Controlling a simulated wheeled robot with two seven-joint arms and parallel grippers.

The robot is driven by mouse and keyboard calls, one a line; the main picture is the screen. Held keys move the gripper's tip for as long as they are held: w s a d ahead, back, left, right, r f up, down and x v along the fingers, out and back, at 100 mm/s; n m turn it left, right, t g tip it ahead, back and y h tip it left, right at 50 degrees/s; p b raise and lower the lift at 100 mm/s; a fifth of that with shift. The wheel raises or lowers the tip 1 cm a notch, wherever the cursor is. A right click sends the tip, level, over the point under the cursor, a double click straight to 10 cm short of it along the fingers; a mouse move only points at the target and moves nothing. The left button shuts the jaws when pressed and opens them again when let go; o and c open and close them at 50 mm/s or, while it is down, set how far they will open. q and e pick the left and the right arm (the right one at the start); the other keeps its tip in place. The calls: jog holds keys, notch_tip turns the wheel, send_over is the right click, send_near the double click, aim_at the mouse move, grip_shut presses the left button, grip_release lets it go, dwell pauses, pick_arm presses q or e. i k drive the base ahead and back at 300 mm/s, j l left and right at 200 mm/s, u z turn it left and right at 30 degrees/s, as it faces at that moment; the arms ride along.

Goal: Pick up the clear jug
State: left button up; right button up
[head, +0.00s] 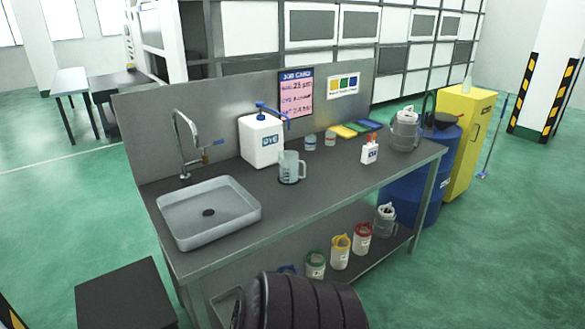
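The clear jug (289,168) stands upright on the grey metal workbench (335,188), near its middle. It looks translucent, with a handle on its right side and a dark base. It stands just right of and in front of a white DYE container (262,141) with a blue tap on top. Neither of my grippers is in view, and nothing touches the jug from my side.
A sink (208,213) with a tap is set left of the jug. Several coloured-lid jugs (340,252) stand on the lower shelf. A dark ribbed shape (300,300) blocks the bottom centre.

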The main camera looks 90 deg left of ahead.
aim_at(289, 160)
jog(key=u, duration=2.8)
jog(key=i+j+u, duration=0.2)
jog(key=i, duration=0.15)
jog(key=l, duration=0.1)
